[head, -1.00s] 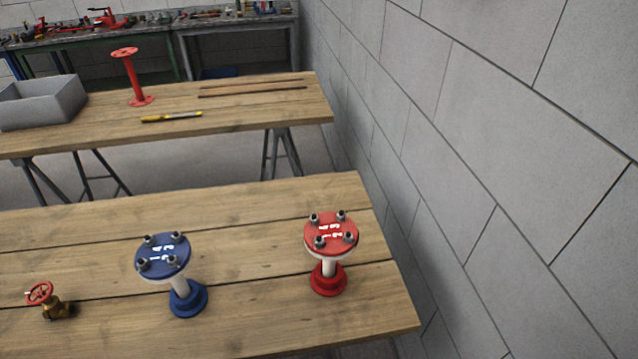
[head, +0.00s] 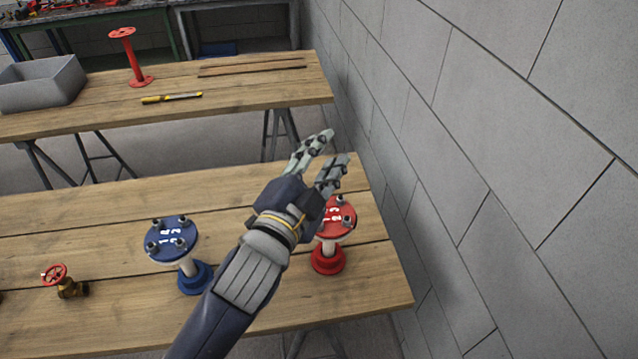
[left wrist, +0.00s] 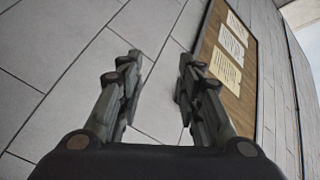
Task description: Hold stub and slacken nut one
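Two flanged stubs stand upright on the near wooden table. The blue stub (head: 172,240) has a blue top plate with several nuts and white numbers. The red stub (head: 328,258) stands to its right, with its top plate partly hidden behind my left arm and hand. My left gripper (head: 334,148) is above and beyond the red stub's plate in the head view, apart from it, with its fingers spread. In the left wrist view the left gripper (left wrist: 157,75) is open and empty, facing a wall. My right gripper is not in view.
A brass valve with a red handwheel (head: 66,281) sits left of the blue stub. The far table (head: 230,100) holds a grey bin (head: 40,88), a red stand (head: 133,58) and a yellow tool (head: 172,97). A grey block wall (head: 500,150) closes the right side.

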